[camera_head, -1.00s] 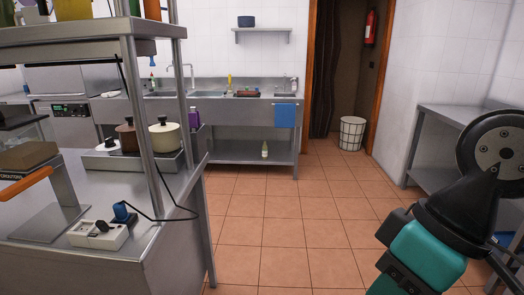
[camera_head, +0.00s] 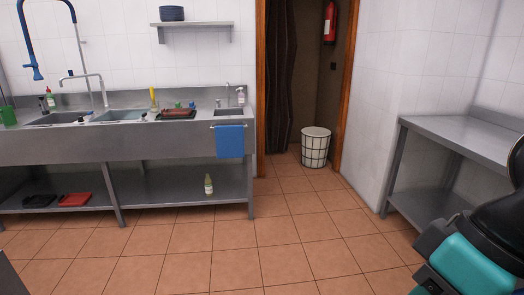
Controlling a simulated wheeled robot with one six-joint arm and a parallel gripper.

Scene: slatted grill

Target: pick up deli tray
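I cannot tell for sure which thing is the deli tray. A small dark tray-like item with red on it (camera_head: 178,113) lies on the steel sink counter (camera_head: 185,143), left of the small basin. A flat red item (camera_head: 75,199) and a flat black item (camera_head: 38,201) lie on the shelf below the counter, too small to make out. Part of my arm shows at the lower right edge. My gripper is out of the picture.
A bare steel table (camera_head: 465,135) stands at the right wall. A white wire-patterned bin (camera_head: 315,147) stands by the doorway. A blue cloth (camera_head: 230,141) hangs on the counter front. The tiled floor (camera_head: 220,240) ahead is clear.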

